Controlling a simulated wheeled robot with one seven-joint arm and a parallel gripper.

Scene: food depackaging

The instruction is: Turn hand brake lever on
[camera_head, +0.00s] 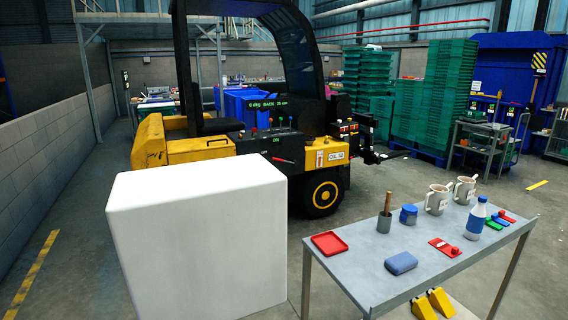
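A yellow and black forklift (208,148) stands in the middle of the view. On its dark side panel, a small red lever (283,160) lies slightly tilted, below and beside a green "ON" label (276,140). It is small in the picture, and I cannot tell for certain that it is the hand brake lever. Several small colour-topped levers (268,130) stand on the panel above it. My gripper is not in view, so its place and state do not show.
A grey table (350,276) at the lower right bears mugs, a bottle, a red tray and small items. Yellow wedges (439,301) lie beneath it. Stacked green crates (430,97) stand behind. Bare floor shows between the forklift and table, and along the left wall.

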